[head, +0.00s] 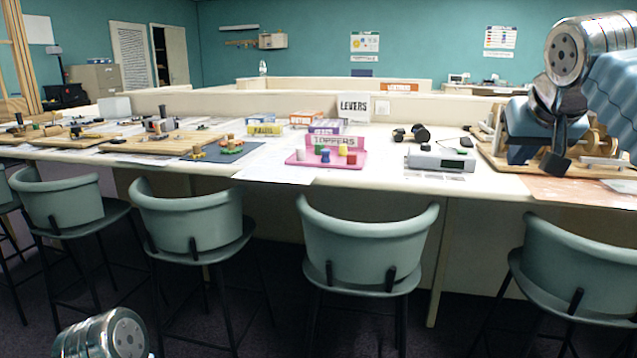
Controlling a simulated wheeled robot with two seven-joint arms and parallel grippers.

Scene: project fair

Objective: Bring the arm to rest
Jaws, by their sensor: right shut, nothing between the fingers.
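My right arm comes in from the upper right. My right gripper (554,160) hangs over the right end of the long table (400,176), pointing down, in front of a wooden mechanism on a board. It is shut with nothing held in it. I cannot tell whether it touches the mechanism behind it. Only a round metal part of my left arm shows at the bottom left. My left gripper is not in view.
A wooden mechanism (492,141) stands behind my right gripper. A grey device (440,158), dark dumbbell (411,134) and pink toppers tray (326,158) lie to its left. Green chairs (368,245) line the table's front. Dark floor shows between them.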

